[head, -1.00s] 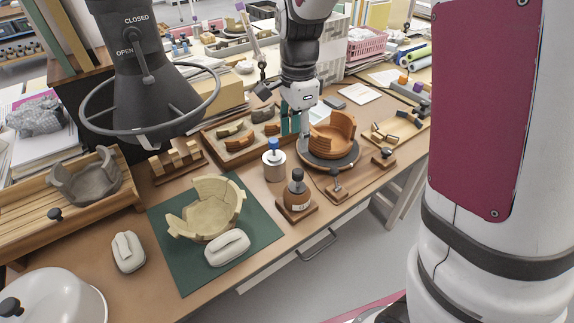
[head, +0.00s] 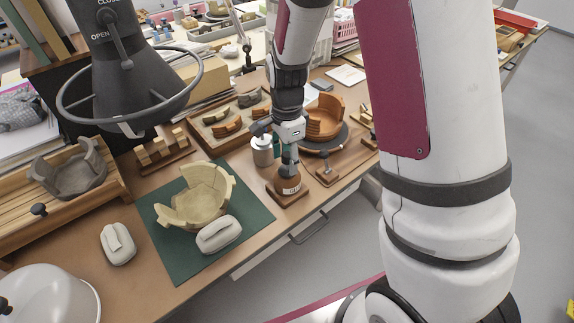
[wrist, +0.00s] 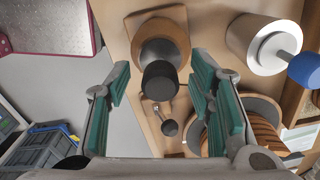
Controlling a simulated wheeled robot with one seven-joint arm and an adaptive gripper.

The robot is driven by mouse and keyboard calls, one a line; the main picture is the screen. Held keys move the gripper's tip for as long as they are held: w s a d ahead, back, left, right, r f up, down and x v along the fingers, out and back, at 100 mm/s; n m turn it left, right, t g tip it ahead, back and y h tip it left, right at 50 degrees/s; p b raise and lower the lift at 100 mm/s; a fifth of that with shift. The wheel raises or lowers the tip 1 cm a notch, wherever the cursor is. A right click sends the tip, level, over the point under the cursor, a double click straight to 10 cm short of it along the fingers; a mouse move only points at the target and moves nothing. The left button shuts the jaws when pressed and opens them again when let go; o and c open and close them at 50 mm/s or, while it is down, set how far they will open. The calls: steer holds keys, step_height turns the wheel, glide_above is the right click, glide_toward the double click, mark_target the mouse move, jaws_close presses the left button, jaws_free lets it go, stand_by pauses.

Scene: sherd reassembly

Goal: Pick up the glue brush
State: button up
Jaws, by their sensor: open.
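A brown labelled glue jar (head: 288,185) stands upright on a small wooden base. A black cap-like handle, which I take for the glue brush (wrist: 160,82), sticks up from the jar's mouth. In the head view my gripper largely hides this handle. My gripper (head: 287,160) is right above the jar, pointing down. In the wrist view my gripper (wrist: 160,72) has its teal fingers wide apart, one on each side of the black handle, with gaps on both sides. Nothing is held.
A white pot with a blue-topped handle (wrist: 270,45) stands close beside the jar. A turntable with an orange vessel (head: 325,118) is behind right. A pale vessel (head: 203,197) sits on a green mat (head: 180,268) to the left. The table's front edge is near.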

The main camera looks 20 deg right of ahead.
steer(key=shift+f, duration=0.35)
steer(key=shift+c, duration=0.6)
steer(key=c, duration=0.9)
steer(key=shift+o, duration=0.2)
